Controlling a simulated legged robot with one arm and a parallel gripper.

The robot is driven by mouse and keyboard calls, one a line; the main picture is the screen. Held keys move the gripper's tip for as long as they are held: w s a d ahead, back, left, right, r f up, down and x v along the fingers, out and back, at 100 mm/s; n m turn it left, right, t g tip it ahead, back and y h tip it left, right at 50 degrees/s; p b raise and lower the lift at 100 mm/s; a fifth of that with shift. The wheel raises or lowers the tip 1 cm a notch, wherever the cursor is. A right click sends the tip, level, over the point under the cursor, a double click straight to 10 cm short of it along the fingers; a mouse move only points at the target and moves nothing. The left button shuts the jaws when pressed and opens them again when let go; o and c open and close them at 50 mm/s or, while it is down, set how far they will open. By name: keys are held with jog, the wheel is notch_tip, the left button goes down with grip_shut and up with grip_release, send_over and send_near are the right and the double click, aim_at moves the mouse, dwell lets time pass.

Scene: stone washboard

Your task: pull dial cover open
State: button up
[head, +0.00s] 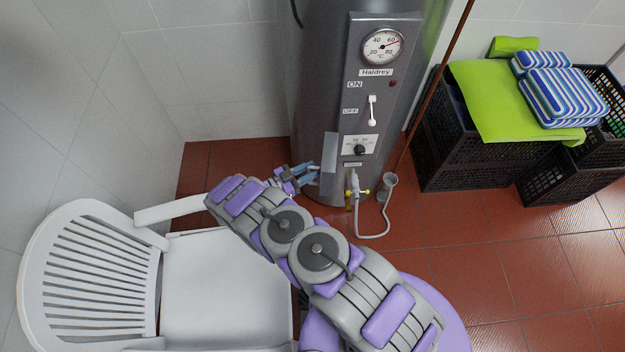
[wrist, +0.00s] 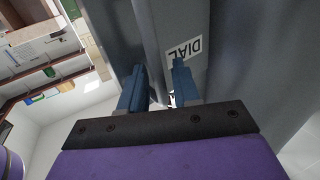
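The dial cover (head: 329,152) is a light grey flap at the left edge of the heater's control panel, standing swung out to the left. The dial (head: 360,150), a black knob on a white plate, shows uncovered to its right. My gripper (head: 312,173) is low and just left of the cover. In the wrist view its two blue fingers (wrist: 160,85) are apart, with a gap between them. A white DIAL label (wrist: 183,50), upside down, is just beyond the right finger. I cannot tell whether a finger touches the cover.
The grey water heater (head: 325,70) carries a gauge (head: 383,46), a switch (head: 372,110) and a tap with a hose (head: 357,190). A white plastic chair (head: 90,270) stands left, beneath my arm. Black crates (head: 445,150) with towels stand right. The red tile floor (head: 480,250) is clear at lower right.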

aim_at(308, 166)
notch_tip(308, 166, up, 3)
jog(key=shift+a+r+p, duration=0.1)
jog(key=shift+r+p, duration=0.1)
jog(key=shift+p, duration=0.7)
jog(key=s, duration=0.2)
jog(key=s+d+r+p, duration=0.1)
jog(key=s+d+r, duration=0.1)
jog(key=s, duration=0.1)
jog(key=shift+s+p, duration=0.3)
jog(key=s+d+p, duration=0.2)
jog(key=s+d, duration=0.1)
jog(key=s, duration=0.6)
jog(key=shift+s+f, duration=0.35)
